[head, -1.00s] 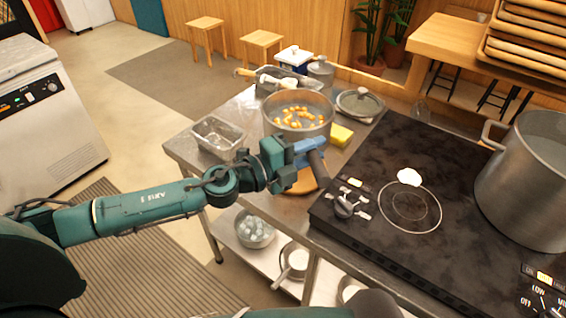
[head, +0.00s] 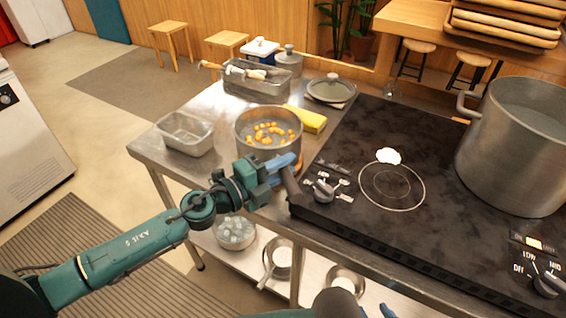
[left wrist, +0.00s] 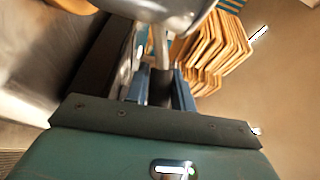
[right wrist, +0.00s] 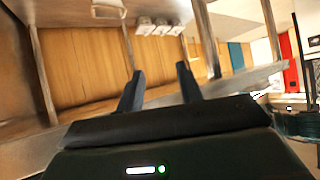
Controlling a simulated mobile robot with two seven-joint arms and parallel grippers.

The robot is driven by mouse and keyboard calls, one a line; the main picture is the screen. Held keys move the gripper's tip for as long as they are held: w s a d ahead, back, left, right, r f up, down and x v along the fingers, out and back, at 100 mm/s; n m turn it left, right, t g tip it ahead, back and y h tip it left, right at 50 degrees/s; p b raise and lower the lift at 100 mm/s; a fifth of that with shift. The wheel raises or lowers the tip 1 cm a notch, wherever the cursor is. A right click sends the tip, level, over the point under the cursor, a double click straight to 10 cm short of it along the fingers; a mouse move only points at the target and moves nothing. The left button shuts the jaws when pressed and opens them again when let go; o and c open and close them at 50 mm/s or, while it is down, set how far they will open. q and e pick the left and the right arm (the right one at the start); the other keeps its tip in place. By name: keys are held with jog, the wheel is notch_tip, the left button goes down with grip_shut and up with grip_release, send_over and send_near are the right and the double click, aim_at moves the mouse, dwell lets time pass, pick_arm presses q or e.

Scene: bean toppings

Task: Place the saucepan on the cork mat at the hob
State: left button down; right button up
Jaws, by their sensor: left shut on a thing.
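The steel saucepan (head: 250,146) holds orange beans in liquid and looks level at the hob's left edge. My left gripper (head: 286,164) is shut on its dark handle (head: 292,186), on the near side. In the left wrist view the handle (left wrist: 161,50) lies between the fingers (left wrist: 160,88), with the pan (left wrist: 170,8) above. A brown edge of the cork mat (head: 299,166) shows at the pan's lower right; the rest is hidden. I cannot tell whether the pan touches it.
The black hob (head: 400,140) is right, with a large pot (head: 512,150). A lower shelf holds bowls.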

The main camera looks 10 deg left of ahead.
pick_arm(q)
jog(key=shift+w+f, duration=0.1)
jog(key=shift+w, duration=0.05)
jog(key=c, duration=1.6)
grip_release()
jog(key=shift+f, duration=0.45)
jog(key=shift+c, duration=0.2)
jog(key=o, duration=0.5)
jog(key=shift+r, duration=0.1)
pick_arm(e)
jog(key=shift+w+a+r, duration=0.25)
